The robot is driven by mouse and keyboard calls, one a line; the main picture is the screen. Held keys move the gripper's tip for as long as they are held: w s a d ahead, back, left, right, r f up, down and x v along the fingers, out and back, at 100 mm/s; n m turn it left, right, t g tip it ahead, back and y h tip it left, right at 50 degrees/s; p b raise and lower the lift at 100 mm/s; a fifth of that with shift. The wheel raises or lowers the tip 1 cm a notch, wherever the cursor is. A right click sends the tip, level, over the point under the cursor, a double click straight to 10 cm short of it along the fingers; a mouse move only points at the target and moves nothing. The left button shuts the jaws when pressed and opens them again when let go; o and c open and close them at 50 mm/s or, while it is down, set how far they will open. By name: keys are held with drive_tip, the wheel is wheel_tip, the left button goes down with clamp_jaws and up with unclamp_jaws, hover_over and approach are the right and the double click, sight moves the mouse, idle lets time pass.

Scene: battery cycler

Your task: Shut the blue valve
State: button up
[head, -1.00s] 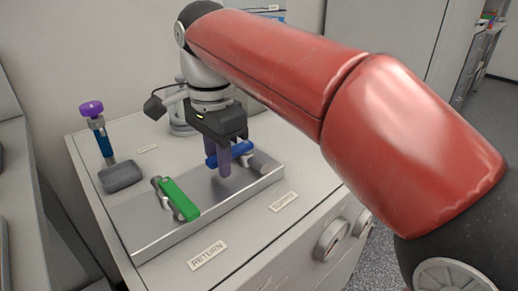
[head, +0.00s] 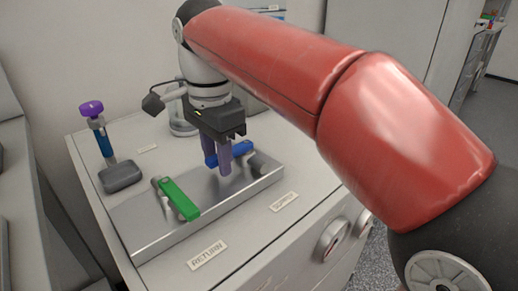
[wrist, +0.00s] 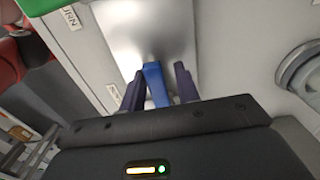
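The blue valve handle (head: 240,149) sits on the far right part of the metal plate. Its bar runs between the two purple fingers of my gripper (head: 217,157), which point down around it. In the wrist view the blue handle (wrist: 155,84) lies between the fingers (wrist: 163,88), close to the left one, with a narrow gap at the right one. My gripper is open around the handle; contact with the left finger is unclear. The base of the valve is partly hidden by the handle and fingers.
A green valve handle (head: 179,199) stands nearer on the same metal plate (head: 150,238), by a RETURN label (head: 207,255). A SUPPLY label (head: 284,202) lies by the blue valve. A purple-knobbed post (head: 92,108) stands at the left. Round knobs (head: 331,240) project from the cabinet front.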

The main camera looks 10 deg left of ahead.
sight(215, 155)
wheel_tip(215, 155, up, 7)
drive_tip(key=shift+w+a+r, duration=0.1)
drive_tip(key=shift+a+r, duration=0.05)
drive_tip(key=shift+r, duration=0.2)
idle(0.4)
